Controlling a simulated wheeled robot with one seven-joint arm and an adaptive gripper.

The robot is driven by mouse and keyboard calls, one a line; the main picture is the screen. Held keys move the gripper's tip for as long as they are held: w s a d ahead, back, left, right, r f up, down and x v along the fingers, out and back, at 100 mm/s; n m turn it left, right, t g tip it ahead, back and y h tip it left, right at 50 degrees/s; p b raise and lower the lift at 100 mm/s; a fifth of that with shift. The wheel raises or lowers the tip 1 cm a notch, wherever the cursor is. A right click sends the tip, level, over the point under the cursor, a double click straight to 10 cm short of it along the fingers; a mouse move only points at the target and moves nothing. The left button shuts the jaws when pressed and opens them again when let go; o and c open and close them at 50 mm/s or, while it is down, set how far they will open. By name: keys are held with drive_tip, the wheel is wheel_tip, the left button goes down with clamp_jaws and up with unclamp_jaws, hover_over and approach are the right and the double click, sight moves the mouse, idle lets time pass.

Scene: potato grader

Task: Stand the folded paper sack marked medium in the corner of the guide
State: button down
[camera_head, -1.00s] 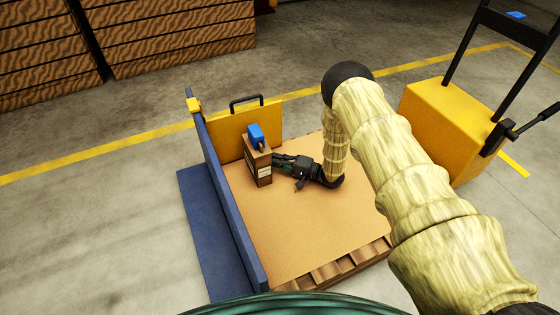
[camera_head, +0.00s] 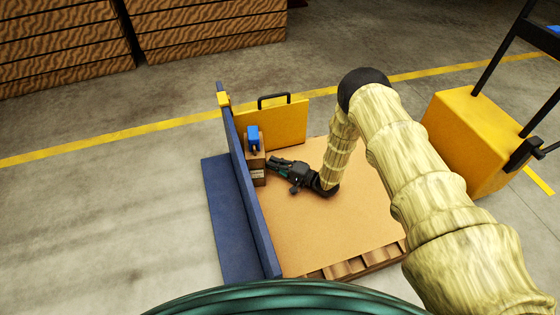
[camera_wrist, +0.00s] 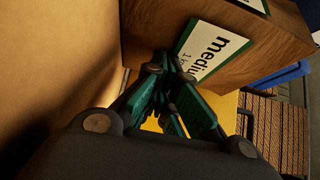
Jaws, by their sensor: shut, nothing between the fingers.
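The brown paper sack (camera_head: 257,174) stands upright on the cardboard-topped pallet, near the corner of the guide. Its white label reading "medium" (camera_wrist: 208,52) shows in the wrist view. The guide has a long blue wall (camera_head: 248,190) on the left and a yellow panel (camera_head: 285,124) at the back. The sack is close against the blue wall; I cannot tell whether it touches either side. My gripper (camera_head: 268,164) is shut and empty, low beside the sack's right side. In the wrist view the fingertips (camera_wrist: 160,68) are at the label face, seemingly touching it.
A blue object (camera_head: 253,137) shows at the sack's top; whether it rests on it is unclear. The cardboard sheet (camera_head: 320,235) is otherwise bare. A yellow machine with black posts (camera_head: 475,135) stands right. Wooden crates (camera_head: 205,30) stand at the back left.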

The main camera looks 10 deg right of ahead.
drive_tip(key=d, duration=0.2)
drive_tip(key=w+d, duration=0.1)
drive_tip(key=d, duration=0.1)
drive_tip(key=shift+f, duration=0.1)
drive_tip(key=p+v, duration=0.3)
drive_tip(key=v, duration=0.5)
drive_tip(key=shift+s+d, duration=0.2)
drive_tip(key=shift+s, duration=0.05)
drive_tip(key=shift+v, duration=0.75)
